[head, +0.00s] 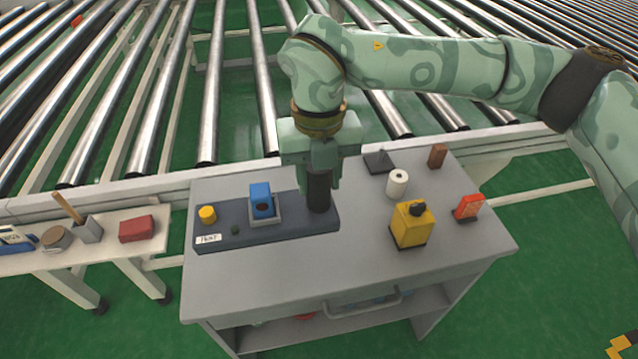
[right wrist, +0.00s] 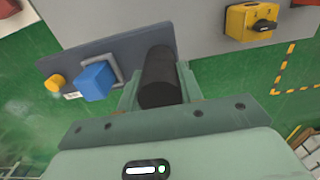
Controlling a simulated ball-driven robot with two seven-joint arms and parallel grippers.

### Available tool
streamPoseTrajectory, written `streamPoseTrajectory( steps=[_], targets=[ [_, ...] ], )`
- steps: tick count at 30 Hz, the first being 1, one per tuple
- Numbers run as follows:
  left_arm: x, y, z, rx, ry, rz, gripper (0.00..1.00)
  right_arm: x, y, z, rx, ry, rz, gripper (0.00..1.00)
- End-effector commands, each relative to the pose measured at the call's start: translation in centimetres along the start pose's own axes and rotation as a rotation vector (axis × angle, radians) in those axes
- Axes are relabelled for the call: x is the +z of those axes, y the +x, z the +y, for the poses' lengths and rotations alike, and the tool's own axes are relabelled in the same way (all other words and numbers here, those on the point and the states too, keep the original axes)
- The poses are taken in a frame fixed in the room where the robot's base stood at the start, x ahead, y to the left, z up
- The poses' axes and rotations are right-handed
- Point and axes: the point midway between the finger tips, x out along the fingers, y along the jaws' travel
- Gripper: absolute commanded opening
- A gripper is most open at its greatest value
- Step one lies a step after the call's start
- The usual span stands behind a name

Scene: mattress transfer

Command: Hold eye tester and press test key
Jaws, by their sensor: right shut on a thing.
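The eye tester (head: 285,229) is a dark blue-grey slab on the grey table, and it also shows in the right wrist view (right wrist: 130,50). A black upright cylinder (head: 319,192) stands at its right end. My right gripper (head: 319,176) points down and is shut on this cylinder, which shows between the fingers in the right wrist view (right wrist: 158,78). A blue block (head: 260,200) sits in a grey holder in the slab's middle. A yellow round key (head: 207,214) is at the left end, above a white label (head: 208,238). My left gripper is not in view.
On the table (head: 350,262) to the right are a yellow box with a black knob (head: 411,225), a white roll (head: 397,184), a red-orange box (head: 468,207) and a brown block (head: 437,156). A side bench (head: 60,265) holds a red block (head: 137,229). A roller conveyor runs behind.

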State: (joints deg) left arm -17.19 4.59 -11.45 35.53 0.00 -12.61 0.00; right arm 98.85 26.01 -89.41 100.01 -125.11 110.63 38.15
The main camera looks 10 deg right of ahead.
Motion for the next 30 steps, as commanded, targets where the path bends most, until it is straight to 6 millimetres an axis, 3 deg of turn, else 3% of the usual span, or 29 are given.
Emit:
streamPoseTrajectory(
  steps=[18,30],
  targets=[
    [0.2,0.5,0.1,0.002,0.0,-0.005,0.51,4.1,-0.1,-0.7,0.002,0.001,-0.003,0.0],
    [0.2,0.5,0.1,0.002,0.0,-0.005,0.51,4.5,-0.1,-0.8,0.002,-0.001,-0.003,0.0]
  ],
)
